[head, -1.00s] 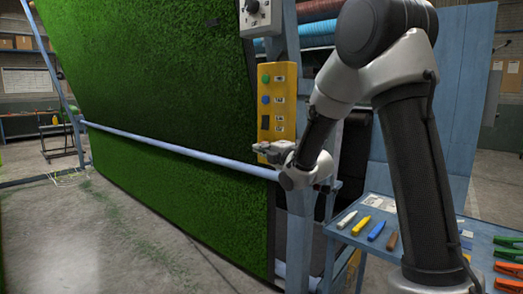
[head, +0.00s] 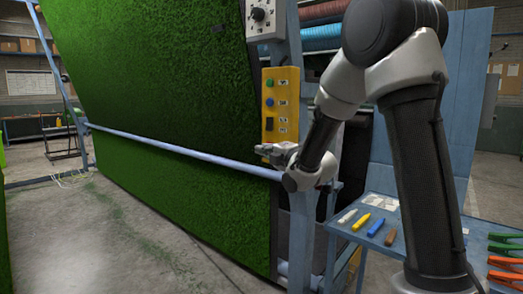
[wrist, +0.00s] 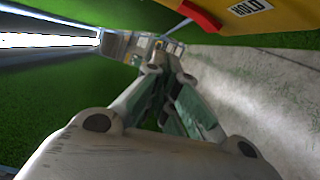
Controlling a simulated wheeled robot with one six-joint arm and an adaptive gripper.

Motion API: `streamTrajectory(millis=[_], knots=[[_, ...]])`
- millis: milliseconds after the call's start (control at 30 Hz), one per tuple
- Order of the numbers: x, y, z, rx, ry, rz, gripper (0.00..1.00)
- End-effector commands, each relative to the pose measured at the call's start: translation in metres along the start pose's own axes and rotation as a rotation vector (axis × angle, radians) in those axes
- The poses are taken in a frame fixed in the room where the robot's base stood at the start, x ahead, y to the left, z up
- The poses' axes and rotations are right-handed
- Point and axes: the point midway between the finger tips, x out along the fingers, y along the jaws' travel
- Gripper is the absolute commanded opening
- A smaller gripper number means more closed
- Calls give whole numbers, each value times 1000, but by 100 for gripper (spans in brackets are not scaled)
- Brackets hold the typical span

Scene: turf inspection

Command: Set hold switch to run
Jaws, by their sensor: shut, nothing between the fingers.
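The yellow control box (head: 288,105) is mounted on the blue post beside the turf. It has a green button (head: 270,83), a blue button (head: 270,102) and a dark switch (head: 269,125) with small labels to their right. In the wrist view the box's yellow edge shows at the top, with a HOLD label (wrist: 248,7) and a red lever-like part (wrist: 198,14) beside it. I take this as the hold switch; its setting cannot be read. My gripper (head: 266,149) is at the box's lower end; in the wrist view its fingers (wrist: 165,62) are shut and empty, below the red part. Contact cannot be told.
A pale blue rail (head: 190,152) crosses the turf sheet (head: 150,80) left of my gripper. A grey dial box (head: 262,18) hangs above the control box. A blue table (head: 350,240) with coloured markers stands at the lower right. Floor at left is open.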

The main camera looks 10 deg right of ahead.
Motion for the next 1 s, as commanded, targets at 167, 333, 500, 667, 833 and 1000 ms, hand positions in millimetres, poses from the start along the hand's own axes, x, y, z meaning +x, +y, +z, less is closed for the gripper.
streamTrajectory(millis=[167,333,500,667,833,1000], knots=[[-28,2,1,-1,-1,-1,0],[-55,4,1,-1,-2,0,0],[-70,4,1,-1,-1,0,0],[-72,4,1,0,0,0,0],[-72,4,0,0,0,0,0],[-72,4,0,1,0,0,0]])
